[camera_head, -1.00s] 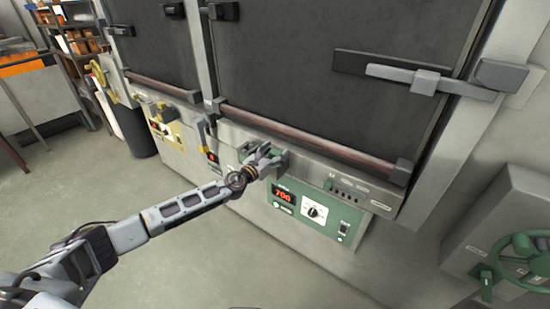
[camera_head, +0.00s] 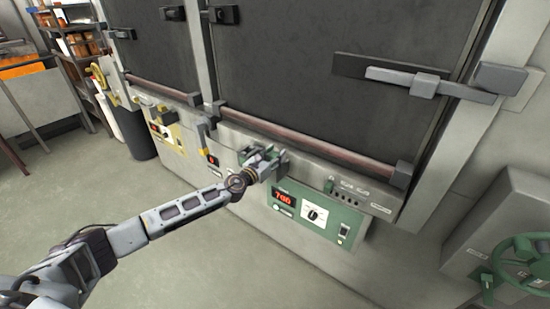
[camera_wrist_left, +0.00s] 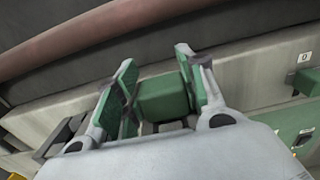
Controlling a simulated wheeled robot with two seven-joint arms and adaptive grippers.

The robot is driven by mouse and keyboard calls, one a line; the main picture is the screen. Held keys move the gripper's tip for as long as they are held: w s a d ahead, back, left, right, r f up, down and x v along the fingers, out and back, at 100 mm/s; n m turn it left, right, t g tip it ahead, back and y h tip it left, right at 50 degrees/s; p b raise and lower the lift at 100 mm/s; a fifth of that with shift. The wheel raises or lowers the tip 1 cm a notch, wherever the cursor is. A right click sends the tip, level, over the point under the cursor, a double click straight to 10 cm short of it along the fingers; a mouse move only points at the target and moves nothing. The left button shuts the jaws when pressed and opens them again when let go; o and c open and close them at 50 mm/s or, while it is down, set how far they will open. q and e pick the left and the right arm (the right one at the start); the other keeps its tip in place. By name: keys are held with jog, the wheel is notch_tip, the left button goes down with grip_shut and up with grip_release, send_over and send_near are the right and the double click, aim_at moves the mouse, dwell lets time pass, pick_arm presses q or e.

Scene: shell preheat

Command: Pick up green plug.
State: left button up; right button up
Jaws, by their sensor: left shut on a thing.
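The green plug (camera_wrist_left: 162,97) is a blocky green piece in the left wrist view, between the two green-padded fingers of my left gripper (camera_wrist_left: 160,85). The gripper is shut on it. In the camera_head view my left gripper (camera_head: 264,160) is at the front ledge of the furnace, above and left of the green control panel (camera_head: 318,212). A little of the green plug (camera_head: 245,154) shows there beside the fingers. The fingers hide much of it, and I cannot tell if it is still seated. My right gripper is not in view.
The furnace front with dark doors (camera_head: 340,80) and a reddish bar (camera_head: 300,140) rises close behind the gripper. A yellow panel (camera_head: 165,130) is further left. A green handwheel (camera_head: 522,262) stands at lower right. The floor (camera_head: 230,265) in front is clear.

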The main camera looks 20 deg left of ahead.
pick_arm(q)
jog(key=shift+r, duration=0.2)
jog(key=shift+r, duration=0.2)
notch_tip(320, 180, up, 2)
jog(key=shift+r+p, duration=0.1)
jog(key=shift+p, duration=0.55)
notch_tip(320, 180, up, 7)
jog(key=shift+f+p, duration=0.1)
jog(key=shift+p, duration=1.05)
